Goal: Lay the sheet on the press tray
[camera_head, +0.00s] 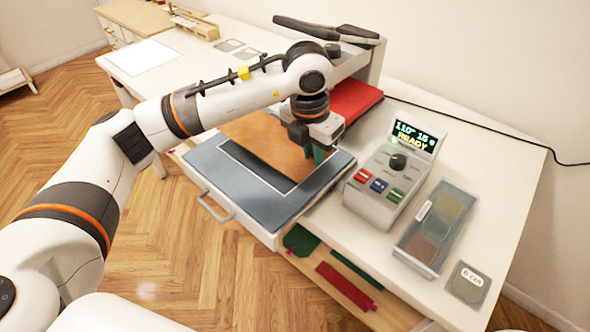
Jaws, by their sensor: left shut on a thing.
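A brown, leather-like sheet (262,143) is over the press tray (218,180), a pulled-out drawer with a blue-grey top, a dark rectangle with a light outline and a front handle. The sheet covers the back part of the dark rectangle; its front strip stays bare. I cannot tell whether the sheet touches the tray or hangs just above it. My left gripper (312,153) points down at the sheet's right edge and is shut on it. The fingertips are small and partly hidden. My right gripper is not in view.
A red pad (352,101) lies under the black-handled press (325,30) behind the tray. Right of the tray stand a control box (385,185) reading "110 15 READY" and a swatch case (437,225). An open drawer (335,275) with coloured pieces is below.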

